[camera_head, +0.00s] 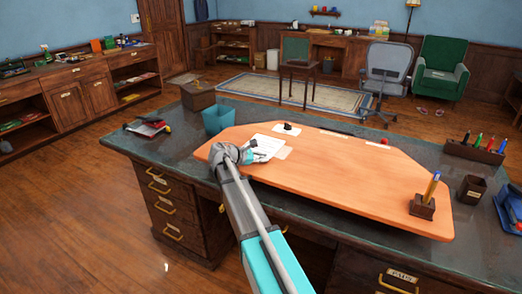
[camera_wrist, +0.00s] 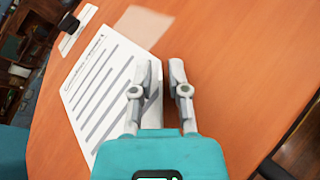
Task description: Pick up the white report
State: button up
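The white report (camera_head: 268,143) lies flat on the orange-brown desk board, toward its left end. In the wrist view the report (camera_wrist: 98,92) shows printed lines and a heading, and its right part is partly hidden by my gripper. In the head view my gripper (camera_head: 257,157) is over the report's near edge. Nothing is held between the fingers. I cannot tell how high the fingertips are above the paper.
A blank cream sheet (camera_wrist: 145,25) lies beside the report. A dark stamp-like object (camera_head: 287,129) on another paper is behind it. A teal bin (camera_head: 217,119) stands at the left. A pen holder (camera_head: 422,207) stands at the right. The board's middle (camera_head: 350,175) is clear.

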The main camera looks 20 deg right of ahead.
jog(key=shift+c, duration=0.3)
grip_shut()
jog(key=shift+r, duration=0.15)
dwell(0.3)
notch_tip(320, 180, up, 2)
jog(key=p, duration=0.2)
jog(key=shift+r+p, duration=0.25)
jog(key=shift+p, duration=0.15)
jog(key=s+a+r+p, duration=0.6)
jog(key=s+r+p, duration=0.4)
jog(key=s, duration=0.2)
jog(key=shift+s+r, duration=0.15)
jog(key=shift+s, duration=0.2)
